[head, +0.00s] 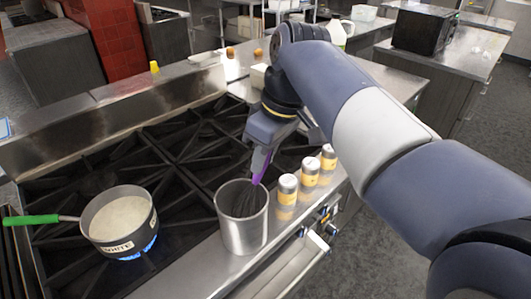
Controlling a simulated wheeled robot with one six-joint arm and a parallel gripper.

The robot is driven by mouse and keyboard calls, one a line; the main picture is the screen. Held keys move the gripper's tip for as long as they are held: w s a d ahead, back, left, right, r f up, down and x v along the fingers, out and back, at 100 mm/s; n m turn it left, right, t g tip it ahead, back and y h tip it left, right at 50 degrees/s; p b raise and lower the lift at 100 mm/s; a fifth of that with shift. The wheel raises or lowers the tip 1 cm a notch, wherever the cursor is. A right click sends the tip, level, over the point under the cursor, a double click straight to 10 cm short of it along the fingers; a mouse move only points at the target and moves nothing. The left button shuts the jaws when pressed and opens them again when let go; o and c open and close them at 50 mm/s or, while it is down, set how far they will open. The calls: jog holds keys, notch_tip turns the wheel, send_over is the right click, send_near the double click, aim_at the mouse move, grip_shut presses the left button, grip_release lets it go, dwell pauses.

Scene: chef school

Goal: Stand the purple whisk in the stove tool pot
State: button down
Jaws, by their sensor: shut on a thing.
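The tool pot (242,235) is a plain metal cylinder on the steel front ledge of the stove. My gripper (262,150) is above the pot, a little to its right, pointing down. It is shut on the purple whisk (260,166), whose purple handle shows just below the jaws. The whisk is tilted, and its lower end reaches down to the pot's mouth. Dark wires show inside the pot's opening. I cannot tell whether the whisk touches the pot's wall or bottom.
Three shakers with yellow labels (287,190) stand in a row right of the pot. A saucepan (120,222) with a green handle sits over a blue flame at left. Black burner grates (180,180) lie behind the pot. Stove knobs (325,212) line the front.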

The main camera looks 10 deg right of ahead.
jog(key=c, duration=1.2)
grip_release()
jog(key=shift+o, duration=0.2)
jog(key=shift+r, duration=0.15)
jog(key=v, duration=1)
jog(key=shift+r+p, duration=0.25)
jog(key=shift+p, duration=0.15)
jog(key=shift+d, duration=0.1)
